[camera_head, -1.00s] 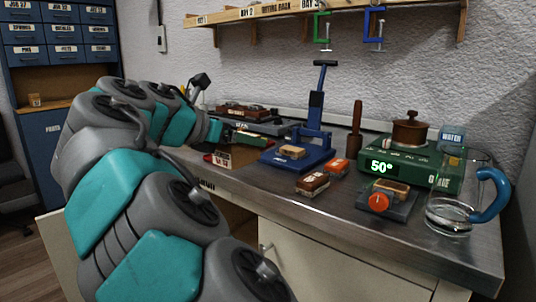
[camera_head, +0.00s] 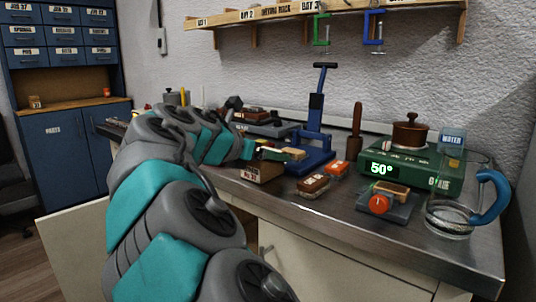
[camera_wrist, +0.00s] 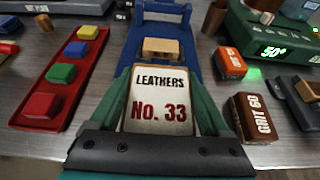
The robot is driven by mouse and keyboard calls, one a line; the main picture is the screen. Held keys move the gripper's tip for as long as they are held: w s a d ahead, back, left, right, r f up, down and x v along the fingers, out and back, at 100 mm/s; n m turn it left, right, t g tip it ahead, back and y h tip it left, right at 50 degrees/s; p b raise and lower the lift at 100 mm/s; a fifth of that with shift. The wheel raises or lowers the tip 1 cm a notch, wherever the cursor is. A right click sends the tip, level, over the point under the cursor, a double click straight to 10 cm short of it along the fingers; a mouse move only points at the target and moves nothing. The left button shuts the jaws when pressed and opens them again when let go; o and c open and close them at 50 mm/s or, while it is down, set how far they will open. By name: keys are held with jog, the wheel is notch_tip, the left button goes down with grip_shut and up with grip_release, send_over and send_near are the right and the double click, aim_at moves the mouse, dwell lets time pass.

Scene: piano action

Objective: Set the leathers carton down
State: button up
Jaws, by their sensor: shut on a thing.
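The leathers carton (camera_wrist: 158,98) is a small tan box with a cream top labelled "LEATHERS No. 33". My gripper (camera_wrist: 161,82) is shut on it, with a green finger along each side. In the head view the carton (camera_head: 259,172) is over the bench's front edge area, left of the blue press, with my gripper (camera_head: 266,154) at it. I cannot tell whether its underside touches the bench. My arm comes in from the lower left.
The blue press (camera_head: 313,135) stands just beyond, a wooden block (camera_wrist: 161,47) on its base. A red tray (camera_wrist: 55,95) of coloured blocks lies left. An orange box (camera_wrist: 230,63) and a Grit 60 block (camera_wrist: 253,117) sit right. Bare steel bench (camera_wrist: 101,100) shows between tray and carton.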

jog(key=o, duration=1.2)
jog(key=shift+f, duration=0.1)
jog(key=v, duration=1.2)
